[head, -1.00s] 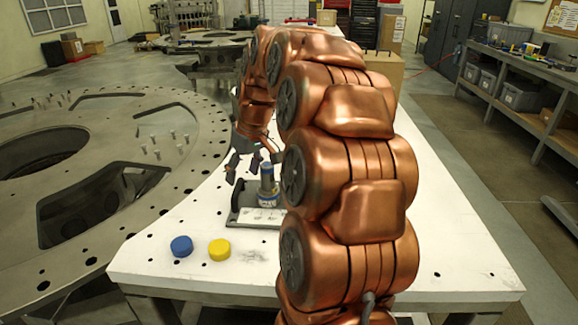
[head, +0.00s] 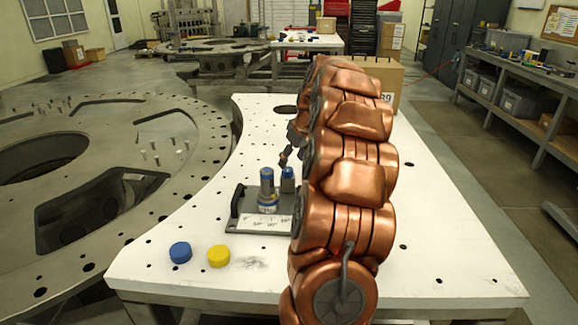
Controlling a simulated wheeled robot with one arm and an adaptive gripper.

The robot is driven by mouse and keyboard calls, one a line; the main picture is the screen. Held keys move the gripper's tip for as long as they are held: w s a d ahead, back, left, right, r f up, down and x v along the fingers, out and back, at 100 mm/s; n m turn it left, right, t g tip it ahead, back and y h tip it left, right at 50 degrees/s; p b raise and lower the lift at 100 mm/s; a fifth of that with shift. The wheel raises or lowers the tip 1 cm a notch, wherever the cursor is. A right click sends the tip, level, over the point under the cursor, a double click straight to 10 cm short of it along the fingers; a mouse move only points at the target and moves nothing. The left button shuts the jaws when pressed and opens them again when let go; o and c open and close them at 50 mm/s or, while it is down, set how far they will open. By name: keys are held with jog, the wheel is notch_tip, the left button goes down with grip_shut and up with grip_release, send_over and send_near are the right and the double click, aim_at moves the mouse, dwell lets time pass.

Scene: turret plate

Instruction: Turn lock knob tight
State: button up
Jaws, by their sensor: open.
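A dark fixture plate (head: 242,224) with a raised handle at its left and a white label strip at its front lies on the white table. A grey cylinder with blue bands (head: 267,187) stands upright on it. A second, shorter blue-and-grey cylinder (head: 288,182) stands just right of it, partly behind my arm. I cannot tell which part is the lock knob. My gripper (head: 285,156) is small and largely hidden by my copper arm. Its visible dark fingertip is just above the shorter cylinder; contact cannot be told. The gripper is open, with nothing seen in it.
A blue cap (head: 181,253) and a yellow cap (head: 218,256) lie at the white table's (head: 440,250) front left. A large grey turret ring (head: 60,255) stands close on the left. A cardboard box (head: 377,80) stands at the far end. The table right of my arm is clear.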

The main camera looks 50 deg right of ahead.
aim_at(287, 169)
jog(key=shift+p+x, duration=0.6)
jog(key=shift+x, duration=1.75)
jog(key=shift+r, duration=0.1)
jog(key=c, duration=1.1)
jog(key=shift+m+b, duration=0.5)
jog(key=shift+b, duration=0.05)
jog(key=shift+c, duration=0.2)
jog(key=m+h+b, duration=0.2)
jog(key=m+b, duration=0.1)
jog(key=shift+m, duration=0.4)
jog(key=m+b, duration=0.2)
jog(key=m+g+h+b, duration=0.1)
jog(key=m, duration=0.1)
jog(key=shift+w+a+m+g+b, duration=0.15)
jog(key=shift+m+g+b, duration=0.15)
jog(key=shift+b, duration=0.05)
jog(key=m+g+b, duration=0.1)
jog(key=m, duration=0.1)
jog(key=m+g+h+b, duration=0.1)
jog(key=m+b, duration=0.1)
jog(key=m, duration=0.1)
jog(key=shift+w, duration=0.15)
jog(key=shift+a+m+g+b, duration=0.1)
jog(key=shift+m+g+b, duration=0.7)
jog(key=shift+m, duration=0.9)
jog(key=o, duration=1.1)
